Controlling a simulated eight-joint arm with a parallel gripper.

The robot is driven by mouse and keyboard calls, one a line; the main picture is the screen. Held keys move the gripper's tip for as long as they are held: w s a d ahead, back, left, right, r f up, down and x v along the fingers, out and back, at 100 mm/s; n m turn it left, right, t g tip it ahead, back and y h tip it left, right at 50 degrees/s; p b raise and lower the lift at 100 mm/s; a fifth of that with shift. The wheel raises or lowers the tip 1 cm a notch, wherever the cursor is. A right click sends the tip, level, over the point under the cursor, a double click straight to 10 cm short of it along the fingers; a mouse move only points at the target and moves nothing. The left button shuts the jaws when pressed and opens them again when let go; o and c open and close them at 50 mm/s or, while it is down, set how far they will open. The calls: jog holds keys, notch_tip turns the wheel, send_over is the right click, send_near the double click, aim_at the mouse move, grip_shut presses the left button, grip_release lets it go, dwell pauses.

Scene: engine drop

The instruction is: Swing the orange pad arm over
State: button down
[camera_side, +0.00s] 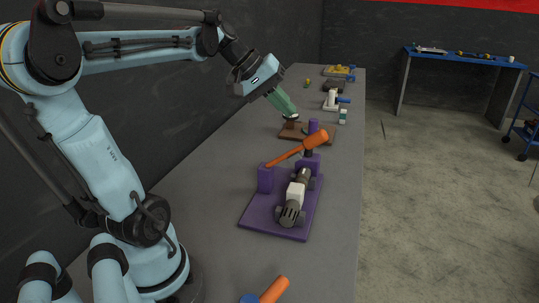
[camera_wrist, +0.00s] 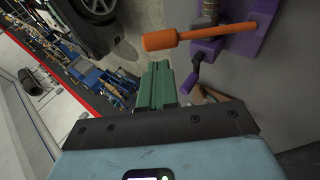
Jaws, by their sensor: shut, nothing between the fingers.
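The orange pad arm (camera_side: 285,158) slants over the purple fixture, its low end at a purple post (camera_side: 265,179) and its thick orange pad (camera_side: 316,139) at the upper right. In the wrist view the orange pad arm (camera_wrist: 210,35) lies across the top, beside the purple fixture (camera_wrist: 245,45). A dark grey engine part with a white block (camera_side: 295,194) lies on the purple base (camera_side: 260,218). My gripper (camera_side: 292,114) is shut and empty, with green fingers, above and beyond the pad arm. In the wrist view my gripper (camera_wrist: 154,75) is apart from the pad arm.
A brown block base (camera_side: 290,133) sits behind the fixture, near my fingers. White and blue parts (camera_side: 333,101) stand farther along the grey bench (camera_side: 190,190). An orange-handled tool (camera_side: 274,290) lies at the near end. The bench left of the fixture is clear.

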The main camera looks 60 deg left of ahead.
aim_at(313, 135)
jog(key=x, duration=0.7)
jog(key=shift+d+f, duration=0.1)
jog(key=shift+w+d+f+g, duration=0.3)
jog(key=shift+w+d+f, duration=0.1)
jog(key=shift+w+d, duration=0.1)
jog(key=w+d+f+m+g+y, duration=0.1)
jog(key=w+d+f+g+y, duration=0.3)
jog(key=f, duration=0.5)
jog(key=shift+g+y, duration=0.6)
jog(key=shift+y, duration=0.1)
